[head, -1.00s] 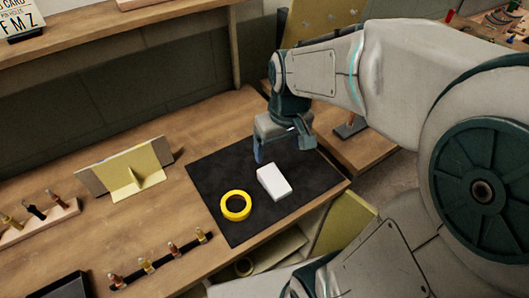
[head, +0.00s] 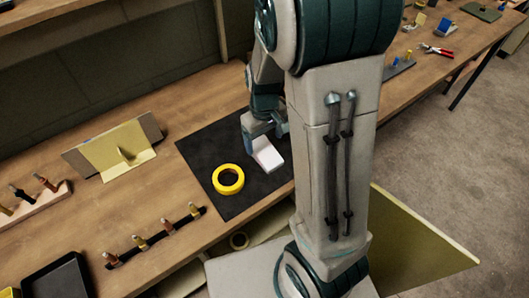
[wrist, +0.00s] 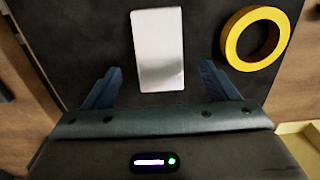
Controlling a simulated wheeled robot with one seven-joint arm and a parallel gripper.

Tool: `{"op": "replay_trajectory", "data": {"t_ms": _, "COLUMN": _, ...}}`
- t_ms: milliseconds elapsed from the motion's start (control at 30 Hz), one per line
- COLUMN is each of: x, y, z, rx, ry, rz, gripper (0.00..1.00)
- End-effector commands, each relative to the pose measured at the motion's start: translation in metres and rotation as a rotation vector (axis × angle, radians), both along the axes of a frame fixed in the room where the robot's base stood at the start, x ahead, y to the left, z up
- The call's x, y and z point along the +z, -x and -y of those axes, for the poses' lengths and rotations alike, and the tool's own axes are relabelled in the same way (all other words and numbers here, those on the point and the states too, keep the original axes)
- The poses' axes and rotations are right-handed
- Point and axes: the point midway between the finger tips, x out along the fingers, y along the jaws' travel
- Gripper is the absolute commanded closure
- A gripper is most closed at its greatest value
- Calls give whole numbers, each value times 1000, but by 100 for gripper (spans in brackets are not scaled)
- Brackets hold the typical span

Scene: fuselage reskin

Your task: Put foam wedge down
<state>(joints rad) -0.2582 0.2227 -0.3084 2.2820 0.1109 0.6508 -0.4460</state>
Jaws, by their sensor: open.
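The foam wedge looks like a white block (head: 267,156) lying on a black mat (head: 207,163) on the wooden bench. It also shows in the wrist view (wrist: 158,48), lying between and beyond the fingertips. My gripper (wrist: 160,85) is open, its two blue fingers spread either side of the block's near end. In the head view my gripper (head: 263,133) is just behind the block and partly hidden by my arm. I cannot tell whether a finger touches the block.
A yellow tape roll (head: 228,180) lies on the mat left of the block. An angled yellow panel (head: 118,152) stands on the bench, with a dark strip of several small tools (head: 155,238) in front. A black tray (head: 58,277) is at lower left.

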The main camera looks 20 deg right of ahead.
Motion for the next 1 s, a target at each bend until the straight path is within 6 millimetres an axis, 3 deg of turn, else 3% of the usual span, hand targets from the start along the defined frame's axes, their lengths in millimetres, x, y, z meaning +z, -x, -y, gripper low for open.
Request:
{"op": "replay_trajectory", "data": {"t_ms": 167, "x": -10, "y": 0, "z": 0, "rx": -1, "ry": 1, "rz": -2, "gripper": 20}}
{"op": "replay_trajectory", "data": {"t_ms": 500, "x": -50, "y": 1, "z": 1, "rx": 0, "ry": 1, "rz": -2, "gripper": 20}}
{"op": "replay_trajectory", "data": {"t_ms": 833, "x": -55, "y": 0, "z": 0, "rx": 0, "ry": 0, "rz": 1, "gripper": 20}}
{"op": "replay_trajectory", "data": {"t_ms": 1000, "x": -55, "y": 1, "z": 0, "rx": 0, "ry": 0, "rz": 1, "gripper": 67}}
